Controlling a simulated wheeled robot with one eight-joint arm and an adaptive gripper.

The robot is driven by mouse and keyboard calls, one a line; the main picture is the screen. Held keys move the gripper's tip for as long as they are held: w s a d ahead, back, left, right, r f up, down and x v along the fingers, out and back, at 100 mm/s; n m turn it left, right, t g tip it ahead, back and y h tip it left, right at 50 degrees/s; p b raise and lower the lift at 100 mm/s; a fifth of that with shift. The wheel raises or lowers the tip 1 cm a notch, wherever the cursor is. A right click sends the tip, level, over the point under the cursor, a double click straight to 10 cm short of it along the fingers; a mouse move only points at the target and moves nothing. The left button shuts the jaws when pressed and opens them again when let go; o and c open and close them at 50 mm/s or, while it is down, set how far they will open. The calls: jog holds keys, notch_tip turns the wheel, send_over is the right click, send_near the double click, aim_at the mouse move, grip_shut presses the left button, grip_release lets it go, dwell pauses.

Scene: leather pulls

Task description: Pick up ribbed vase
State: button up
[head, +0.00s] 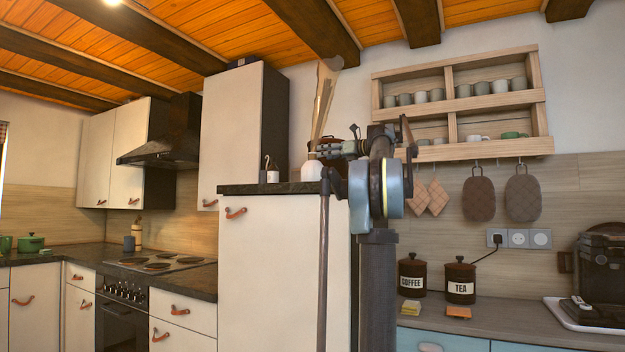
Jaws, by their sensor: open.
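A small white rounded vessel (312,171), which may be the ribbed vase, stands on the dark top of the tall white cabinet (270,187). Ribbing is too small to make out. A tall beige shape (324,95) rises above it; I cannot tell whether it stands in the vessel. My gripper (318,153) is open and reaches left over the cabinet top, close above the vessel in the picture. Whether they touch is not clear. My arm and column hide part of the cabinet's right side.
A small white container (272,176) stands left of the vessel. A brown object (328,146) is partly hidden behind my gripper. A taller wall cabinet (237,130) rises to the left. A wooden shelf (460,97) with several cups hangs to the right, above a counter with canisters (460,280).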

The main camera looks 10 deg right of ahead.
aim_at(313, 155)
jog(key=shift+f+x, duration=0.15)
jog(key=shift+x, duration=1.75)
jog(key=shift+f+x, duration=0.2)
jog(key=shift+x, duration=1.7)
jog(key=shift+s, duration=0.1)
grip_shut()
